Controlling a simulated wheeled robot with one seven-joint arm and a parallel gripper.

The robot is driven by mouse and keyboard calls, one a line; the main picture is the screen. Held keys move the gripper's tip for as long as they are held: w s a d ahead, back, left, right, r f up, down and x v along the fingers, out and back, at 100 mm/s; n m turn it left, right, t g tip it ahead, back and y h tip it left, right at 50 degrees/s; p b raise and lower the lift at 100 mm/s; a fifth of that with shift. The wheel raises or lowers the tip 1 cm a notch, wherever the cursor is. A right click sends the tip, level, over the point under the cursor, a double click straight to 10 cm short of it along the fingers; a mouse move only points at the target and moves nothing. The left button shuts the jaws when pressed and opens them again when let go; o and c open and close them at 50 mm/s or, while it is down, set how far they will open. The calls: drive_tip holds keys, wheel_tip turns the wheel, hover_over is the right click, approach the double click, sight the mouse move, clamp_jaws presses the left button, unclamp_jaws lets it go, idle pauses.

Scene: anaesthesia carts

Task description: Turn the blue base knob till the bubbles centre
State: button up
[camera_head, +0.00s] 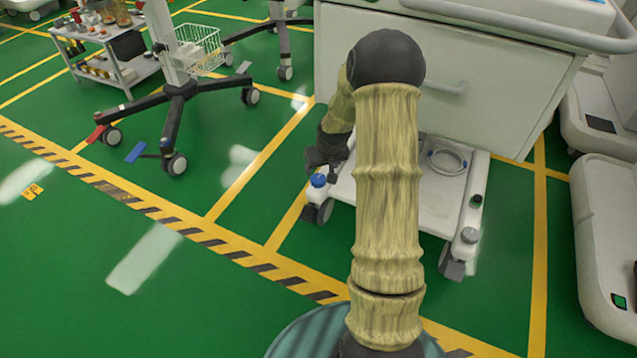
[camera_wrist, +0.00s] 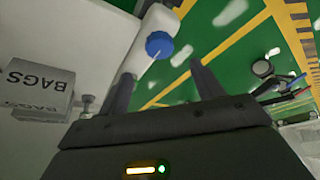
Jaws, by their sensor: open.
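The blue base knob (camera_head: 318,180) sits on the front left corner of the white cart base (camera_head: 341,196), above a caster. In the wrist view the blue knob (camera_wrist: 160,45) is on the end of the white base leg, ahead of my gripper (camera_wrist: 162,70) and between the lines of its two fingers. The fingers are apart with nothing between them, and a gap to the knob seems to remain. In the head view my gripper (camera_head: 322,155) is dark, just above the knob, partly hidden by my arm. No bubbles can be made out.
The cart's drawer body (camera_head: 480,95) overhangs the base. A box marked BAGS (camera_wrist: 38,85) is at left in the wrist view. A wheeled stand (camera_head: 180,90) is to the left.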

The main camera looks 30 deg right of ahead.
sight(318, 178)
drive_tip(key=b+x, duration=0.5)
drive_tip(key=x, duration=0.4)
drive_tip(key=shift+f, duration=0.1)
drive_tip(key=c, duration=1)
drive_tip(key=shift+a+m+p, duration=0.1)
drive_tip(key=shift+m+p, duration=0.3)
drive_tip(key=shift+p, duration=0.15)
